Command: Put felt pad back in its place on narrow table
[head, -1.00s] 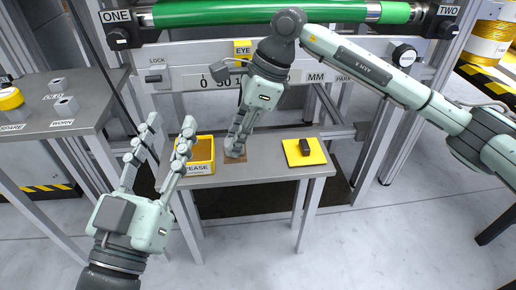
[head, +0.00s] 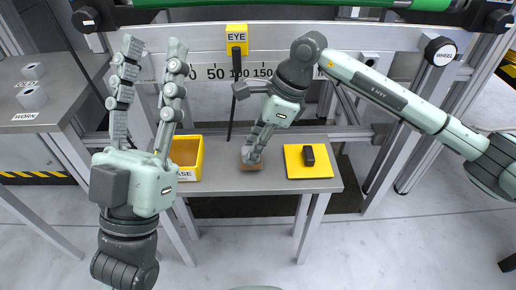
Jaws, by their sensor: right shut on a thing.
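The narrow grey table (head: 222,183) stands in the middle of the head view. A small flat brown piece, seemingly the felt pad (head: 252,166), is at the tabletop between the yellow bin and the yellow mat. My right gripper (head: 250,157) points down at it from above and is shut on it; the fingers hide part of the pad. I cannot tell whether the pad touches the tabletop. My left gripper (head: 152,48) is open and empty, fingers pointing up, left of the table.
A yellow bin (head: 187,172) with a label sits on the table's left end. A yellow mat (head: 293,171) with a black block (head: 309,155) lies on the right. Behind are a millimetre scale, a yellow EYE box (head: 236,40) and a green roller (head: 330,4). A grey side table is at left.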

